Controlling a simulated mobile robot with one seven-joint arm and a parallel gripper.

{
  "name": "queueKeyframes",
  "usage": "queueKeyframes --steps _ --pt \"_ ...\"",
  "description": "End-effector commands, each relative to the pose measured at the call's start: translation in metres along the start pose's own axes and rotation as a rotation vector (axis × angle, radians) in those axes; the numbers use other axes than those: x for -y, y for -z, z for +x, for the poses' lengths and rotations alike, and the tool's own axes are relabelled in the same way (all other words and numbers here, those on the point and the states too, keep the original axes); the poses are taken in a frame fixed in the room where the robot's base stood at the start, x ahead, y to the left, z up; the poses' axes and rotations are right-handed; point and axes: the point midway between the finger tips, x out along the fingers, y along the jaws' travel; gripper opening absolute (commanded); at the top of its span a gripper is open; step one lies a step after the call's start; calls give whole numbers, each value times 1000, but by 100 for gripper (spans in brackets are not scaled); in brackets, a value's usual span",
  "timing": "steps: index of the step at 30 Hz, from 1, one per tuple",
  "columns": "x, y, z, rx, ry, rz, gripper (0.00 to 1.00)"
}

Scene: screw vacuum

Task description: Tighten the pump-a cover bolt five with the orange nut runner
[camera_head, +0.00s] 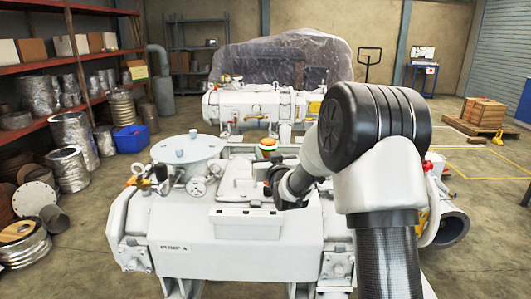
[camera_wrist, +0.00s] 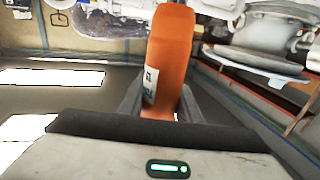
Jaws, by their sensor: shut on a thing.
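The orange nut runner (camera_wrist: 170,55) stands between the two fingers of my gripper (camera_wrist: 160,105) in the wrist view. The fingers are shut on its body, and a small label shows on its side. Its working end is out of sight. In the head view, pump A (camera_head: 215,258) stands in front of me, with its name on the front face.
A second white pump (camera_head: 255,103) stands behind pump A. Shelves (camera_head: 70,65) with boxes and metal parts line the left wall. A blue bin (camera_head: 131,138) is on the floor there.

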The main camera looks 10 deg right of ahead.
Motion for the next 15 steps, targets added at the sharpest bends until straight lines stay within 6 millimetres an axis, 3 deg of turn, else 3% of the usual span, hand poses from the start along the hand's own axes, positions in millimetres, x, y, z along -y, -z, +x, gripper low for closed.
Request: queueKeyframes --steps 15 --pt "0 -6 0 -5 0 0 0"
